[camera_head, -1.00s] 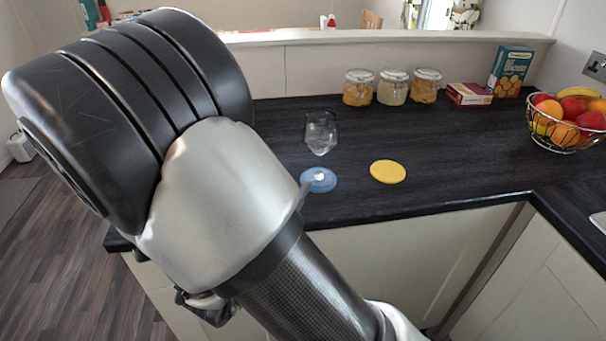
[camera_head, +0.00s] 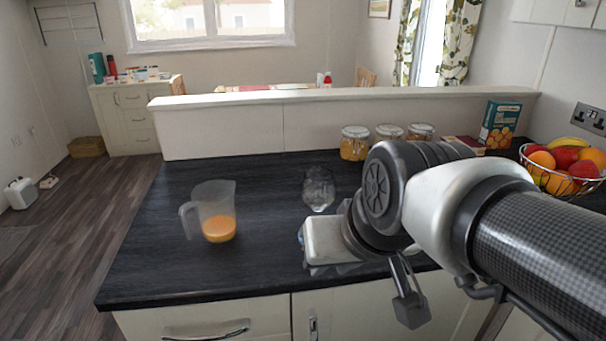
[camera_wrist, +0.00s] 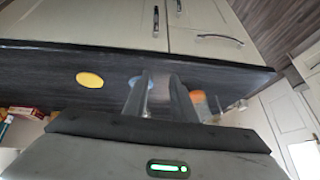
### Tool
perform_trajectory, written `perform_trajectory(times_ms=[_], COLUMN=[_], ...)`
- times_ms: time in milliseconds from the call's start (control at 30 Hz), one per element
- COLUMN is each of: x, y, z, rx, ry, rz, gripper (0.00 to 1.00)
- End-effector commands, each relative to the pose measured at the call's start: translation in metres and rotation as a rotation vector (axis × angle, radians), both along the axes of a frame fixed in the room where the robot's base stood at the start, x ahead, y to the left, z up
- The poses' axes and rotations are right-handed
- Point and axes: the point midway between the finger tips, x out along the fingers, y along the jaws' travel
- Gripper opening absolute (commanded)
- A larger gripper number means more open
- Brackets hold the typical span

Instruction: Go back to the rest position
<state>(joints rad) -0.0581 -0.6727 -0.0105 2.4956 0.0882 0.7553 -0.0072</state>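My gripper is over the dark worktop near its front edge; its two dark fingers (camera_wrist: 160,78) stand apart in the wrist view with nothing visible gripped between them. In the head view, my arm enters from the right and bends over the counter; the fingertips cannot be made out clearly there. A clear glass (camera_head: 319,188) stands upright on the worktop behind my wrist. A clear jug (camera_head: 209,207) with orange juice stands to its left.
Several lidded jars (camera_head: 354,143), a green cracker box (camera_head: 499,124) and a wire fruit bowl (camera_head: 562,182) stand along the back and right of the worktop (camera_head: 150,265). A raised ledge (camera_head: 300,97) runs behind. Floor is open at left.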

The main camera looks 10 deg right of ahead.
Motion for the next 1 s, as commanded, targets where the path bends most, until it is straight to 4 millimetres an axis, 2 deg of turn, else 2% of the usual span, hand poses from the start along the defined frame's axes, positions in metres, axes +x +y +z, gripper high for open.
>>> perform_trajectory(times_ms=[33,167,433,567,667,767,1000], x=[-0.014,-0.034,-0.035,-0.035,-0.035,-0.035,-0.035], y=[-0.013,-0.029,-0.030,-0.030,-0.029,-0.029,-0.029], z=[0.001,0.000,0.000,0.011,0.033,0.066,0.158], rx=[-0.039,-0.088,-0.092,-0.091,-0.090,-0.090,-0.089], ry=[0.022,0.065,0.071,0.070,0.070,0.070,0.069], rz=[-0.015,-0.032,-0.032,-0.032,-0.031,-0.031,-0.031], gripper=[0.24,0.24,0.24,0.24,0.24,0.24,0.24])
